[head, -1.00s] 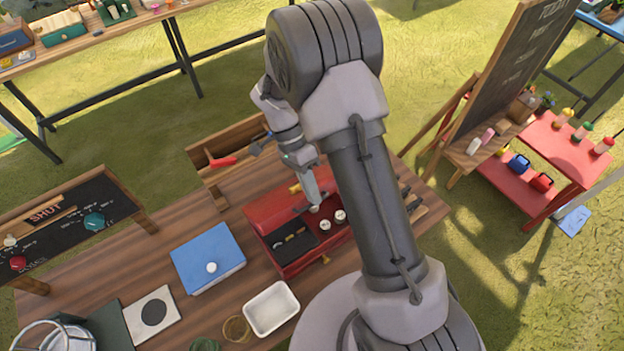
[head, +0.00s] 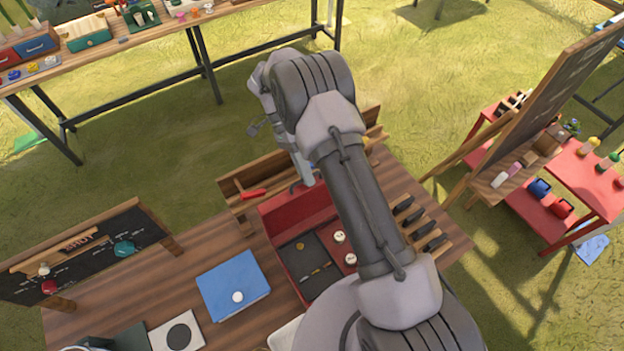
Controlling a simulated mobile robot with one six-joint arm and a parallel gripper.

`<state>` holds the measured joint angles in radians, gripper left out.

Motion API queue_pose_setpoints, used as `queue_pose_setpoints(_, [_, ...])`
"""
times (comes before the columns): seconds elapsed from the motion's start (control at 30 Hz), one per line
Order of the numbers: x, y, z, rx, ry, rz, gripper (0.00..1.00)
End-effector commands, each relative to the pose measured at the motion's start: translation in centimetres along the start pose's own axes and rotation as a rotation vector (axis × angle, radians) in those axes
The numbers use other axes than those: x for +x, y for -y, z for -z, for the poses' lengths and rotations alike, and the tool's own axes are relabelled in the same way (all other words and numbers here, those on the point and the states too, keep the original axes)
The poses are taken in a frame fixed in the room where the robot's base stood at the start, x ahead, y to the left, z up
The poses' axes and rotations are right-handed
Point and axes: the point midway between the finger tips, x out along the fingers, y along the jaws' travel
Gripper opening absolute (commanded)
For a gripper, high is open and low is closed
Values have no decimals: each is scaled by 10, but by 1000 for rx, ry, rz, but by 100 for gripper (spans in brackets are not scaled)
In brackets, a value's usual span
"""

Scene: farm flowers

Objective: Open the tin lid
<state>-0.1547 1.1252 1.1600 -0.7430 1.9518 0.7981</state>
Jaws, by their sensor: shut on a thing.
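The red tin (head: 297,277) stands on the wooden table, with its red lid (head: 297,211) tilted up and back along the far side. The inside shows a dark tray (head: 312,265) with small items and round white-topped pieces (head: 340,237) beside it. My gripper (head: 306,182) is at the lid's upper edge, at a dark curved handle (head: 294,186), and is shut on it. The fingertips are small in view. My arm hides the right part of the tin.
A blue box (head: 233,280) with a white knob stands left of the tin. A wooden rack (head: 237,187) with a red-handled tool stands behind it. Dark-handled tools (head: 415,218) lie to the right. A chalkboard (head: 80,252) stands at the left.

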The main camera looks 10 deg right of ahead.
Motion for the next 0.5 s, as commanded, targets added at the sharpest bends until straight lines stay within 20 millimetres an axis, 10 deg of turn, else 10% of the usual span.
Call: queue_pose_setpoints(0.5, [-6, 12, 0, -1, 1, -5, 0])
